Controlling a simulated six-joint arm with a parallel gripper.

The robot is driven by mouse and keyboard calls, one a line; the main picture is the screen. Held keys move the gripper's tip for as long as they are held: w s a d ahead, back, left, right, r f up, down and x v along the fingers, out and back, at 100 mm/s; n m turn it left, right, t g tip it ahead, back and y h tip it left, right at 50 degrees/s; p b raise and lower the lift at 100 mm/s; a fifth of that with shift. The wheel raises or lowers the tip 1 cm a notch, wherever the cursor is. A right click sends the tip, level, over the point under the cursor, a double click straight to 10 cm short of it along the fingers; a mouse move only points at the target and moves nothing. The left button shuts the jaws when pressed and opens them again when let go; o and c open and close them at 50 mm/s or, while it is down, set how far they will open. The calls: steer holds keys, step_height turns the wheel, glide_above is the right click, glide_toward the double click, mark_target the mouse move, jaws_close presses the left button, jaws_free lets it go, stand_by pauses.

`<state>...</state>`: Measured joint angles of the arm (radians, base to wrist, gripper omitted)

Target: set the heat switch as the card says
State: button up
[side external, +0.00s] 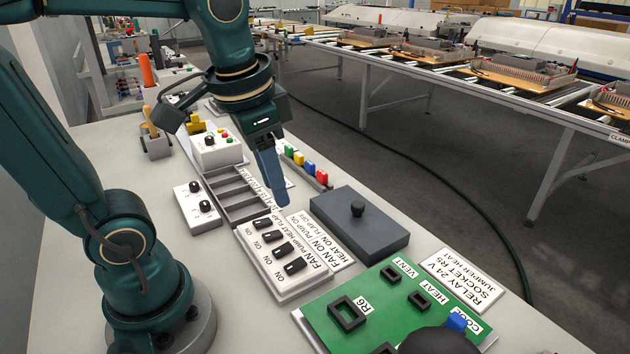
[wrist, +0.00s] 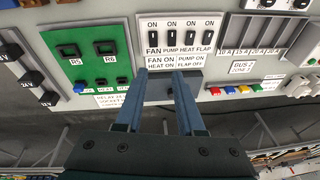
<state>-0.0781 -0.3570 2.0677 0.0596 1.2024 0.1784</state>
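The white switch panel (side external: 283,262) carries a row of black switches labelled FAN, PUMP, HEAT and FLAP, with ON above each. The heat switch (wrist: 189,51) is third from the left in the wrist view; its setting is too small to tell. It also shows in the side view (side external: 278,233). The card (wrist: 175,66) beside the panel reads FAN ON, PUMP ON, HEAT ON, FLAP OFF. My gripper (wrist: 160,74) is open and empty, its fingers apart. In the side view my gripper (side external: 281,207) is near the panel's far end and the card; contact cannot be told.
A dark grey box with a black knob (side external: 359,227) lies beside the card. A green board (side external: 375,310) with black sockets is at the front. A two-knob white box (side external: 197,208) stands left.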

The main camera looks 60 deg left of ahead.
steer(key=w+a+f+g, duration=0.3)
steer(key=w+a+g, duration=0.1)
steer(key=w+a, duration=0.1)
steer(key=n+g, duration=0.1)
steer(key=g, duration=0.2)
glide_toward(271, 235)
steer(key=shift+s+a+f+h, duration=0.15)
steer(key=shift+s+f+h, duration=0.05)
steer(key=shift+f, duration=0.25)
steer(key=shift+s+a+f+h, duration=0.15)
steer(key=shift+f+h, duration=0.05)
steer(key=shift+f, duration=0.25)
steer(key=shift+s+a+f, duration=0.1)
steer(key=shift+s+f, duration=0.15)
steer(key=shift+f, duration=0.25)
steer(key=shift+x, duration=2.25)
steer(key=shift+c, duration=0.3)
jaws_close()
